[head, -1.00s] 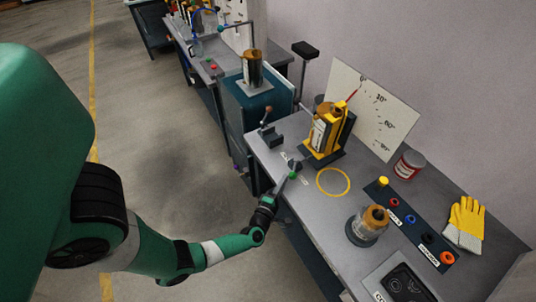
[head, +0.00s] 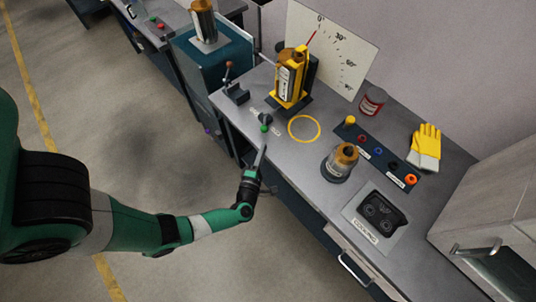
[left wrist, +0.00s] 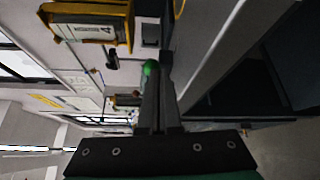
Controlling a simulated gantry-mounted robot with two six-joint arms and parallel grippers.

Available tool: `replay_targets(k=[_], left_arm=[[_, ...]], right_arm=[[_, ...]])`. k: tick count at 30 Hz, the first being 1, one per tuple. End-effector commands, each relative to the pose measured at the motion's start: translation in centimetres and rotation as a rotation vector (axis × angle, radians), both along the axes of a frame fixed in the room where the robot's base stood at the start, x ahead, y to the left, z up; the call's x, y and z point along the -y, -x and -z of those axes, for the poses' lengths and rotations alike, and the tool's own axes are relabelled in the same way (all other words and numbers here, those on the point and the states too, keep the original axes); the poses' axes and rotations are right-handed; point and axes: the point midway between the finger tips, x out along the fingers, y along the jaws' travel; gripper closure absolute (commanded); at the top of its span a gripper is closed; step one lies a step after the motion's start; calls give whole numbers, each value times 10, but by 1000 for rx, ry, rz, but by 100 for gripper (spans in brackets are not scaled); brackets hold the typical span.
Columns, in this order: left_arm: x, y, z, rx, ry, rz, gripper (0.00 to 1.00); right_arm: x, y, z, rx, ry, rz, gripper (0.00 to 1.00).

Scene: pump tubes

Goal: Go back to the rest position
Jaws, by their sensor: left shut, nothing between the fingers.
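My left gripper (head: 261,158) is at the front edge of the grey workbench (head: 302,160) in the head view, with its arm coming in from the left. Its fingers are shut with nothing between them. They point toward a small green-topped knob (head: 264,127) on the bench. In the left wrist view the closed fingers (left wrist: 158,75) extend away from the camera, and the green knob (left wrist: 151,68) shows by their tips. I cannot tell whether they touch it. My right gripper is in neither view.
A yellow tilting stand (head: 291,80) holds a pump tube behind the knob. A yellow ring (head: 304,128), a glass-based tube (head: 340,161), a button panel (head: 378,152), a red can (head: 372,101), gloves (head: 426,148) and a dark-topped device (head: 379,213) occupy the bench. Open floor lies left.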

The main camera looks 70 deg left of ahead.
Motion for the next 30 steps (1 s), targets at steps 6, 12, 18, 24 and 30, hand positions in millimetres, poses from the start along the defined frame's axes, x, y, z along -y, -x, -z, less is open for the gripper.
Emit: replay_targets(k=[6,12,18,24,30], left_arm=[[28,-14,-1,-3,0,0,100],[31,-15,0,-5,1,-3,100],[31,-15,0,-5,1,-3,100],[31,-37,-19,49,6,-10,100],[36,-115,-139,344,-14,5,100]], right_arm=[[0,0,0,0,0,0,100],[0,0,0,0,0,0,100],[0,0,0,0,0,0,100],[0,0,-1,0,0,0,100],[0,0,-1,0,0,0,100]])
